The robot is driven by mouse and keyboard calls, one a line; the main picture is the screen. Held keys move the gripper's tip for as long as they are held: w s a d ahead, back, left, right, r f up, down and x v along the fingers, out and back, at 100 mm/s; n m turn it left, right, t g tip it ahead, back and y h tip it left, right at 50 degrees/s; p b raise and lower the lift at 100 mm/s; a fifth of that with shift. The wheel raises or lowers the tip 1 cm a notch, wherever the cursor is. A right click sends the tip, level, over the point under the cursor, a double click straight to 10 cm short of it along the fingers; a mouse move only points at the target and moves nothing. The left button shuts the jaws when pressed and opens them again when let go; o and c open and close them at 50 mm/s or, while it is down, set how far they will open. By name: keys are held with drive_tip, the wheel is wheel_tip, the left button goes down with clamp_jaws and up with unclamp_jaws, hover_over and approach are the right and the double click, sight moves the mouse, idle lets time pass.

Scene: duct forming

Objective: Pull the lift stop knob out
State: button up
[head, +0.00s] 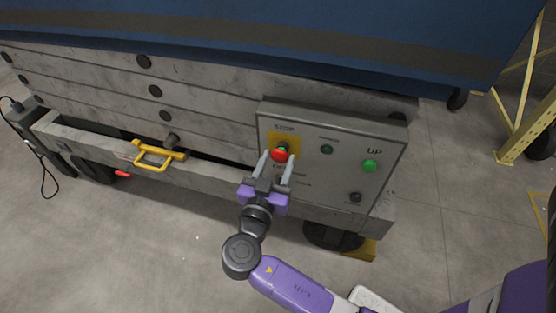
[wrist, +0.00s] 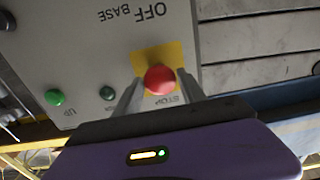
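The lift stop knob (head: 279,155) is a red mushroom knob on a yellow plate marked STOP, at the upper left of a grey control panel (head: 330,178). A bit of green shows around its stem in the head view. In the wrist view the red knob (wrist: 160,80) sits between the tips of my two fingers. My gripper (head: 276,163) has its fingers apart, one on each side of the knob. In the wrist view a gap seems to show between the knob and the fingers (wrist: 159,88). Whether either finger touches it is hard to tell.
The panel also has a green UP button (head: 369,166), a dark green button (head: 326,149) and a black knob (head: 355,197). A yellow handle (head: 158,155) sticks out to the left. A blue platform (head: 300,40) overhangs above. The floor in front is clear.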

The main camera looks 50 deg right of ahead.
drive_tip(key=o, duration=0.3)
drive_tip(key=shift+a, duration=0.1)
drive_tip(key=v, duration=0.7)
drive_tip(key=shift+s+a, duration=0.15)
drive_tip(key=shift+a, duration=0.15)
